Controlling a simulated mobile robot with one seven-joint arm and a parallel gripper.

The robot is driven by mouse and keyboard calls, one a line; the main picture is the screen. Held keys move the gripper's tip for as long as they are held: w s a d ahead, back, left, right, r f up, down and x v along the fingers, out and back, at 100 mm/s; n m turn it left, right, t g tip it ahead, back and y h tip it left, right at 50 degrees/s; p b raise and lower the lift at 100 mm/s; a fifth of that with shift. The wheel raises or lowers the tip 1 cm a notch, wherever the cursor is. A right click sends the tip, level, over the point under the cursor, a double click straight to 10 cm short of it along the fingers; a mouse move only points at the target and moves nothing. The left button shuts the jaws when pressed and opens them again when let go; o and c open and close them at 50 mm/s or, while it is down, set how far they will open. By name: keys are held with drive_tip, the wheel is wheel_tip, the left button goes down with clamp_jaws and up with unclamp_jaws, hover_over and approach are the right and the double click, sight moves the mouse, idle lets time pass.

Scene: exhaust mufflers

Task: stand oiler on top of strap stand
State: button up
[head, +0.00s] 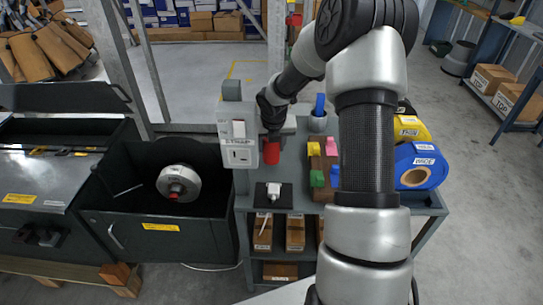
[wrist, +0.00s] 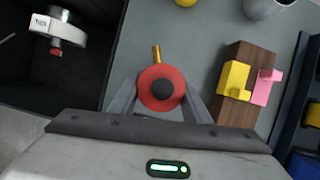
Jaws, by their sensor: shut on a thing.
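The oiler is a small red can; it shows from above in the wrist view (wrist: 145,97) with a dark round cap and a brass spout pointing up the picture. In the head view its red body (head: 271,154) sits at the arm's end. My gripper (wrist: 162,98) is shut on the oiler, one finger on each side. The upright grey-white stand labelled STRAP (head: 240,128) is at the left end of the bench, close left of the oiler in the head view. Whether the oiler's base touches anything is not clear.
A wooden block with coloured pieces (wrist: 235,108) stands right of the oiler. A grey cup (head: 317,123) is behind it. Blue and yellow rolls (head: 420,166) lie at the bench's right. An open dark bin (head: 115,215) holding a round metal part (head: 167,180) is left.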

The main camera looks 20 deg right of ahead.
sight(271, 154)
wheel_tip(271, 154, down, 4)
drive_tip(key=shift+r+b, duration=0.15)
drive_tip(key=shift+b, duration=0.45)
drive_tip(key=o, duration=1.2)
drive_tip(key=p+v, duration=0.2)
drive_tip(key=v, duration=0.4)
drive_tip(key=shift+r, duration=0.3)
drive_tip(key=shift+s+a+r+p, duration=0.1)
drive_tip(key=shift+s+r+p, duration=0.25)
drive_tip(key=shift+r, duration=0.15)
